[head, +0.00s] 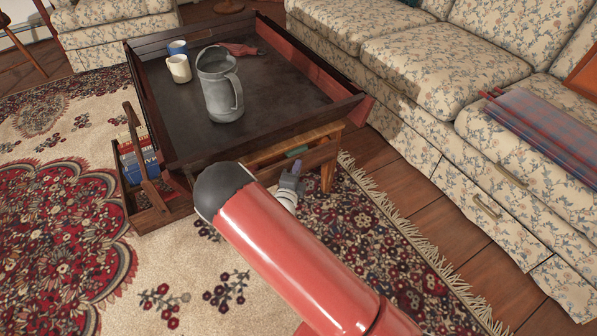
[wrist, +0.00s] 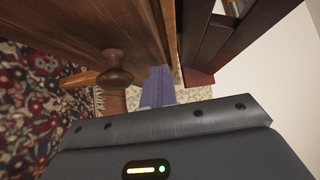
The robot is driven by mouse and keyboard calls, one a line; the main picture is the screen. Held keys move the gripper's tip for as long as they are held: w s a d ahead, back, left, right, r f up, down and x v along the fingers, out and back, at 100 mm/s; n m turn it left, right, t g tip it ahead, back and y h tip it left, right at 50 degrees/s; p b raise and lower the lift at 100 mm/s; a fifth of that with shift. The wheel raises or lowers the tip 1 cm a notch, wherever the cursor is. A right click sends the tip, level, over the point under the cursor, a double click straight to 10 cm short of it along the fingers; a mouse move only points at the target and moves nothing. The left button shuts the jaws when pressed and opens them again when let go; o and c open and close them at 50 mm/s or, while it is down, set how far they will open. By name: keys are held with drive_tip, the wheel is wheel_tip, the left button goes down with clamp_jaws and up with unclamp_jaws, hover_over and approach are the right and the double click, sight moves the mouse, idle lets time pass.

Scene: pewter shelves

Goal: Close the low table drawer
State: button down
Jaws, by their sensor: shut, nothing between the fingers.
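The low table (head: 168,148) has a dark tray-like top with raised sides. Its drawer (head: 318,156) is partly pulled out below the near edge, and a small green item shows inside. My gripper (head: 291,172) is at the drawer's outer face, partly hidden by my red arm. In the wrist view, the brown drawer front (wrist: 80,25) and its round wooden knob (wrist: 117,68) are to the left of my fingers (wrist: 157,88). The fingers are shut with nothing between them. I cannot tell whether they touch the drawer.
A grey metal pitcher (head: 218,92), a cream mug (head: 179,69) and a blue cup (head: 177,47) stand on the table. An open side compartment (head: 150,220) holds books (head: 135,160). A floral sofa (head: 425,75) bounds the right. Patterned rug (head: 60,215) covers the open floor at left.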

sight(286, 164)
drive_tip(key=w+a, duration=0.1)
drive_tip(key=w, duration=0.1)
drive_tip(key=w+a+b, duration=0.1)
drive_tip(key=shift+w+a, duration=0.3)
drive_tip(key=shift+w, duration=0.1)
drive_tip(key=shift+w+a+r, duration=0.1)
drive_tip(key=shift+a+r, duration=0.05)
drive_tip(key=shift+r, duration=0.05)
